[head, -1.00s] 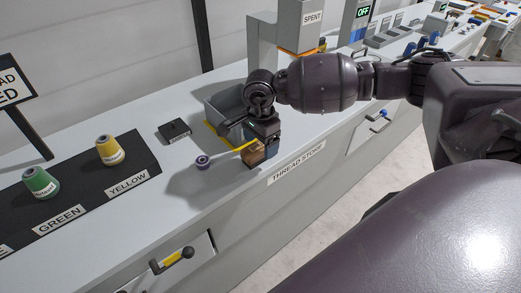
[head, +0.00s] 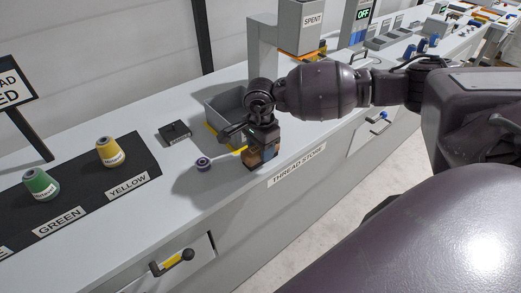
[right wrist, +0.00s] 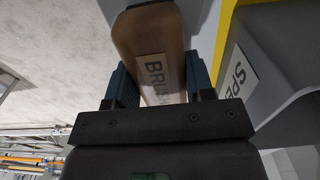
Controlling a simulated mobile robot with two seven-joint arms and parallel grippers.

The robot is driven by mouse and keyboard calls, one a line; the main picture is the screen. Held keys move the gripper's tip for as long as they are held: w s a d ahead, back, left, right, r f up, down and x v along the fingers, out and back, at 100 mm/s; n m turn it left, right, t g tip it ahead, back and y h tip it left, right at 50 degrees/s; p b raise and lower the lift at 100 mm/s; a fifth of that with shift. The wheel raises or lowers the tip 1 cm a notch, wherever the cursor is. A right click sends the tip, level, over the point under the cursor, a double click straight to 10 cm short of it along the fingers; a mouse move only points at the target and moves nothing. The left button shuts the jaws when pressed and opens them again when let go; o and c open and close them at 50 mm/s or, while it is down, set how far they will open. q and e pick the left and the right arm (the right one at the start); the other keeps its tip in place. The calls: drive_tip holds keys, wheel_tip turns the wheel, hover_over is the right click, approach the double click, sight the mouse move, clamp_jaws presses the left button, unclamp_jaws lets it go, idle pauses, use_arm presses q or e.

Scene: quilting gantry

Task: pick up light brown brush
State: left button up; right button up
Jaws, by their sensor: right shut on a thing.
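The light brown brush (right wrist: 150,45) carries a label reading "BRUSH" in the right wrist view. It sits between the two fingers of my right gripper (right wrist: 158,85), which is shut on it. In the head view the brush (head: 250,157) shows as a small brown block below my right gripper (head: 262,148), by the front edge of the grey counter. The gripper hides part of it. I cannot tell whether the brush touches the counter. My left gripper is not in view.
A grey bin (head: 222,104) with a yellow edge stands just behind the gripper. A small purple spool (head: 203,164) and a black block (head: 174,132) lie to the left. Green (head: 40,184) and yellow (head: 110,151) thread cones stand on a black strip (head: 75,180). The counter front left is clear.

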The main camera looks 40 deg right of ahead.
wheel_tip(320, 180, up, 20)
idle(0.5)
